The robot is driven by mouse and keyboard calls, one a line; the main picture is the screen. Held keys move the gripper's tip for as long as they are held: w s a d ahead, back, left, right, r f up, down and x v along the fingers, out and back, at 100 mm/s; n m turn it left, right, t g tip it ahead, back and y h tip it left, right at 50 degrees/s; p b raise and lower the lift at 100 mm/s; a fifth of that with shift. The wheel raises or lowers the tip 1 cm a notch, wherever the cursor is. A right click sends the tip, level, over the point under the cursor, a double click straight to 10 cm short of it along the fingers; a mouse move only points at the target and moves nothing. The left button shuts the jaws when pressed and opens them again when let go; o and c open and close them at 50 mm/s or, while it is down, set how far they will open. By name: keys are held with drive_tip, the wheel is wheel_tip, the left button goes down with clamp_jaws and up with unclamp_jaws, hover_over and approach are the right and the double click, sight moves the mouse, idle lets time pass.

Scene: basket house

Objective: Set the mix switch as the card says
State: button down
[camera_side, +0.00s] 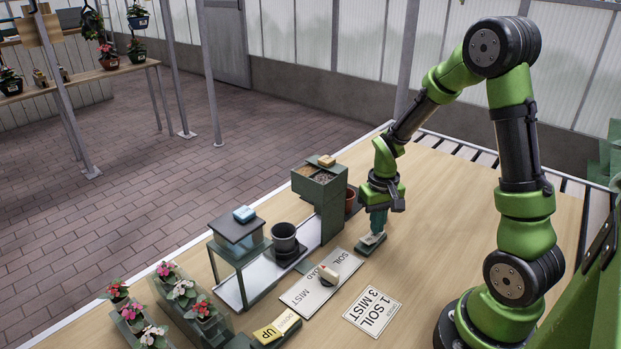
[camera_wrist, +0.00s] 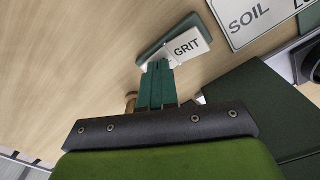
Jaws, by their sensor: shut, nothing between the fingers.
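The card (camera_side: 372,311) lies flat on the table and reads "1 SOIL 3 MIST"; its small extra print is unreadable. A small green-based switch (camera_side: 371,244) with a white top sits under my gripper (camera_side: 376,226). In the wrist view the switch (camera_wrist: 187,46) shows "GRIT" on its right half. My gripper (camera_wrist: 159,68) is shut and empty, its fingertips over or against the switch's left end, which they partly hide. I cannot tell whether they touch it. The switch's tilt is unclear.
A white plate (camera_side: 300,296) reads "SOIL", "LOAD", "MIST" and carries a pale knob (camera_side: 328,275). A yellow "UP"/"DOWN" switch (camera_side: 268,334) is at the front. A black pot (camera_side: 285,238) stands by the green hopper (camera_side: 322,195). Flower trays (camera_side: 205,333) stand at lower left.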

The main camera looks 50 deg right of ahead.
wheel_tip(320, 180, up, 7)
idle(0.8)
drive_tip(key=s+a+r+n+t+y, duration=0.1)
drive_tip(key=s+a+r+t, duration=0.2)
drive_tip(key=a+r, duration=0.4)
drive_tip(key=s+a+r+n+t+y, duration=0.1)
drive_tip(key=s+a+r+t, duration=0.3)
drive_tip(key=a+r, duration=0.3)
drive_tip(key=shift+a+r, duration=0.35)
drive_tip(key=shift+a, duration=0.8)
